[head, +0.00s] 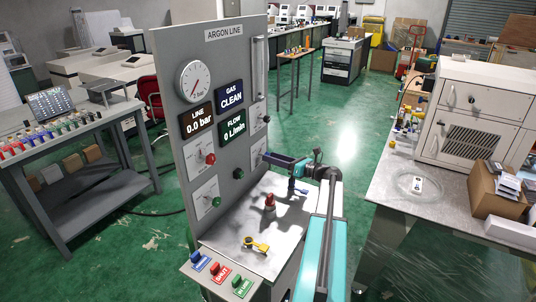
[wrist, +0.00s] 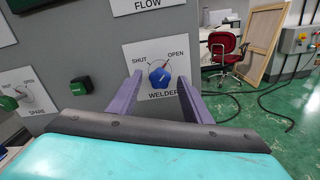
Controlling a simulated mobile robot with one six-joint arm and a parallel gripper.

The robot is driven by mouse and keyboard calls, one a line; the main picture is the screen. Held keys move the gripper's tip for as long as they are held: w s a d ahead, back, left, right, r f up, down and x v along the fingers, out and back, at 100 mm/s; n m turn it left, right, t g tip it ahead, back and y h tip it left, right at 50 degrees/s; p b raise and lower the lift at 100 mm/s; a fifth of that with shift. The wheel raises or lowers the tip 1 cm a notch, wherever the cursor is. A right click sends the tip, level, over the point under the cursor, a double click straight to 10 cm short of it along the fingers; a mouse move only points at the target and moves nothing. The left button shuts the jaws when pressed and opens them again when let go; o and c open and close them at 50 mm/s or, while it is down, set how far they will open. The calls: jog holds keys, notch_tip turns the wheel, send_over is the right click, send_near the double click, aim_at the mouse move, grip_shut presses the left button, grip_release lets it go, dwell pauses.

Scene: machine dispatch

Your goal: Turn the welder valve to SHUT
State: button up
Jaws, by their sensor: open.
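The welder valve (wrist: 160,75) is a blue knob on a white plate marked SHUT at upper left, OPEN at upper right and WELDER below, in the wrist view. A pale mark shows on the knob, but I cannot tell clearly which word it points to. My gripper (wrist: 161,80) is open, its two purple fingers standing left and right of the knob in the picture. I cannot tell whether they touch it. In the head view my gripper (head: 269,158) reaches the right part of the grey ARGON LINE panel (head: 224,60); the blue knob cannot be made out there.
The panel holds a red knob (head: 210,159), a green SPARE knob (head: 216,202) and a gauge (head: 195,82). Displays read 0.0 bar, CLEAN and 0 L/min. A red-capped item (head: 270,201) and a yellow piece (head: 256,245) are on the metal bench below my arm.

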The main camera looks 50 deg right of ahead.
jog(key=shift+p+x, duration=0.4)
jog(key=shift+x, duration=1.25)
jog(key=c, duration=1.1)
